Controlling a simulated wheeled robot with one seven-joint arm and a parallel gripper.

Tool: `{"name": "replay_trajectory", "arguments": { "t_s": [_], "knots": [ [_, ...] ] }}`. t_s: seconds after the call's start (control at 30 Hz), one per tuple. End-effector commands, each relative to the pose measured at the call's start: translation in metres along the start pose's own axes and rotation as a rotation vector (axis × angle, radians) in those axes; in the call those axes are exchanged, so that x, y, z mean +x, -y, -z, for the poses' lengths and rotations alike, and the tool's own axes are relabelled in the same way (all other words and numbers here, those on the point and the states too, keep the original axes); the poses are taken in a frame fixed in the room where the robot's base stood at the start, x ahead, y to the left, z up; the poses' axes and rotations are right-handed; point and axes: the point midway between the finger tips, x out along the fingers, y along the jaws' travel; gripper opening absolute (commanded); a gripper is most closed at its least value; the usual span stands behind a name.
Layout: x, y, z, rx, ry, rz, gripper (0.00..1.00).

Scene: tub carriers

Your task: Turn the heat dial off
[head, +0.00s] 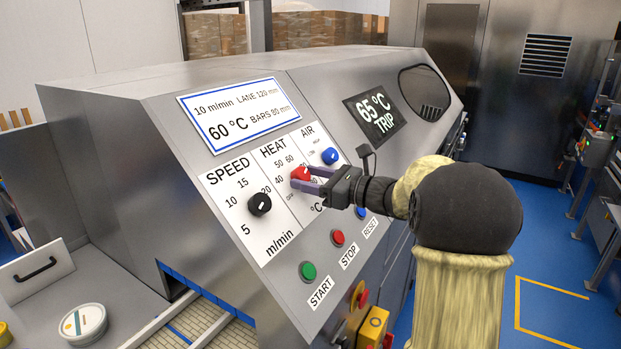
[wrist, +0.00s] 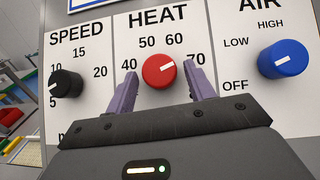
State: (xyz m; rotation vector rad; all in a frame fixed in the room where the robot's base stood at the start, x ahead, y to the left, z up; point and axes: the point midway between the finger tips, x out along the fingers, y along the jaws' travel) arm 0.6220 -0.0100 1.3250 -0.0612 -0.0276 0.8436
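The red heat dial (wrist: 159,71) sits under the word HEAT on the white control panel (wrist: 122,45). Its white mark points up and right, roughly between 60 and 70. The heat dial also shows in the head view (head: 300,173), partly covered by my fingers. My gripper (wrist: 160,68) is open, with one purple finger on the left of the dial and one on the right. In the wrist view a small gap shows on each side. In the head view my gripper (head: 303,178) reaches the panel from the right. The lower part of the heat scale is hidden in the wrist view.
The black speed dial (head: 259,203) is left of the heat dial, and the blue air dial (head: 329,156) is right. Green start (head: 308,271) and red stop (head: 338,237) buttons sit below. A dark display (head: 375,112) reads 65 °C TRIP.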

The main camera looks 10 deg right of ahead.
Motion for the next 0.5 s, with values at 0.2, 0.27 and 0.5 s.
{"name": "replay_trajectory", "arguments": {
  "t_s": [0.2, 0.27, 0.5],
  "knots": [
    [-0.0004, 0.0000, -0.0001, 0.000, 0.000, 0.000, 0.14],
    [-0.0004, 0.0000, -0.0001, 0.000, 0.000, 0.000, 0.14],
    [-0.0007, 0.0009, 0.0001, -0.016, 0.000, -0.014, 0.14]
  ]
}}
